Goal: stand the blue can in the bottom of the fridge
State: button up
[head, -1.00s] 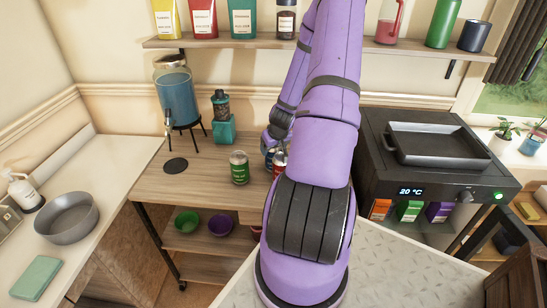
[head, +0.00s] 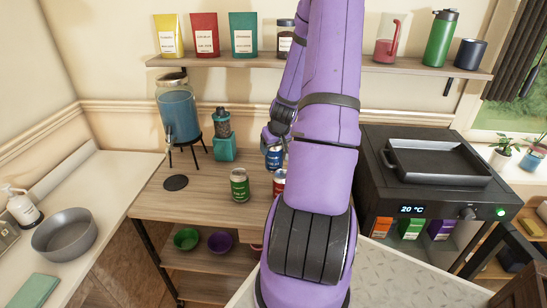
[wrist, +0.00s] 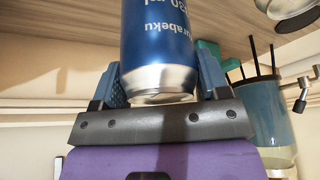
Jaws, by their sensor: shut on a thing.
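My gripper (wrist: 160,80) is shut on the blue can (wrist: 160,40), with one finger on each side of it in the wrist view. The can's lettering is upside down in that view. In the head view the blue can (head: 274,158) hangs below my gripper (head: 273,144), apparently just above the wooden table and partly hidden by my arm. The black appliance (head: 385,205) at right, with a 20 °C display, may be the fridge. Its lower opening shows orange, green and purple packages; its bottom is partly hidden.
A green can (head: 239,186) and a partly hidden red can (head: 279,182) stand on the table (head: 205,205). A drink dispenser (head: 178,110) and a teal device (head: 223,135) stand behind. A shelf (head: 230,61) with bags and bottles runs above. A tray (head: 438,160) tops the black appliance.

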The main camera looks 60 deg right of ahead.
notch_tip(320, 180, up, 10)
dwell(0.4)
jog(key=shift+s, duration=0.1)
